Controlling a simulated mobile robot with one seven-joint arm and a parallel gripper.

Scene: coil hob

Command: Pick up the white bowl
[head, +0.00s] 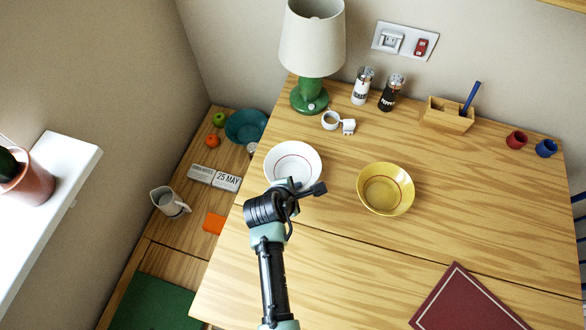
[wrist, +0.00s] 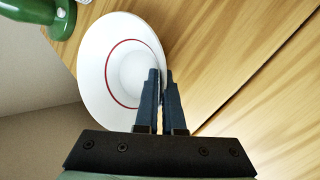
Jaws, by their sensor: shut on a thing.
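The white bowl (head: 293,160) with a thin red ring inside is at the left edge of the wooden table. My gripper is over its near side in the head view, where my wrist hides the fingers and part of the bowl. In the wrist view my gripper (wrist: 162,80) is shut on the right rim of the bowl (wrist: 95,65), with the rim between its two dark fingers. I cannot tell whether the bowl touches the table.
A yellow bowl (head: 386,189) stands to the right on the table (head: 450,235). A lower surface at left holds a teal bowl (head: 246,127) and a jug (head: 168,201).

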